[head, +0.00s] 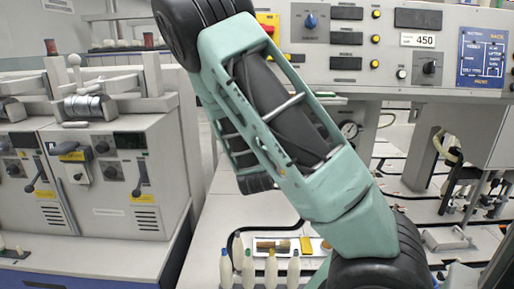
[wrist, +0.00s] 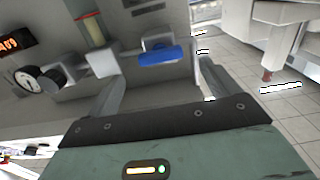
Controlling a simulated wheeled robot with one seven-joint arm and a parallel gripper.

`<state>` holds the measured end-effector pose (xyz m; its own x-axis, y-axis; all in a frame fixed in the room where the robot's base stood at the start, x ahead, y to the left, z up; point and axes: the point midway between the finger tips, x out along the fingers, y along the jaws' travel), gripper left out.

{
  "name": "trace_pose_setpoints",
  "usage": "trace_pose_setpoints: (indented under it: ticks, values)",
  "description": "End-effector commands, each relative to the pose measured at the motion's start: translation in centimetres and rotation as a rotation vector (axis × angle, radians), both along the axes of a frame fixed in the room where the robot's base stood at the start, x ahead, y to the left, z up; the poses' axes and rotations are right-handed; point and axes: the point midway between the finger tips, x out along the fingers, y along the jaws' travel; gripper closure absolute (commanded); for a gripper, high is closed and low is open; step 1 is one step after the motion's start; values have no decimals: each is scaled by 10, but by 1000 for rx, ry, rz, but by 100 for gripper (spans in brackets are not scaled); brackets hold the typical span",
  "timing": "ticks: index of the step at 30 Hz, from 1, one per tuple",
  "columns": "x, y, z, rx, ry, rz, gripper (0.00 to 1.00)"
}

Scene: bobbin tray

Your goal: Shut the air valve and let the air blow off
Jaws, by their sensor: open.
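In the wrist view, a blue handle (wrist: 162,56), which looks like the air valve's lever, sits on a pale fitting on a grey panel. It lies roughly crosswise in the picture. My gripper (wrist: 157,78) is open, with one finger on each side of the handle in the picture. The fingers look apart from the handle, and nothing is between them. A round pressure gauge (wrist: 27,80) is at the left; its reading is too small to tell. My gripper is not visible in the head view, where my arm crosses the middle. A gauge (head: 349,129) shows behind it.
In the head view, a control panel (head: 345,75) is at the upper right, pale bobbins (head: 248,268) stand at the bottom, and grey machines (head: 110,180) stand at the left.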

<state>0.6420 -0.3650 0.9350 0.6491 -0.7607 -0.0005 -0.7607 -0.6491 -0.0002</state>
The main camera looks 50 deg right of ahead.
Motion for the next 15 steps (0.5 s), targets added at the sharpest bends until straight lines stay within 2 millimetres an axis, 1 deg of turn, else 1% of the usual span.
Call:
trace_pose_setpoints:
  ticks: [3,6,10,15]
  values:
    - [14,-18,1,-2,-1,-2,13]
    - [24,-29,1,-1,0,-2,13]
    - [34,-40,0,-1,0,0,13]
    - [38,-45,0,0,0,0,13]
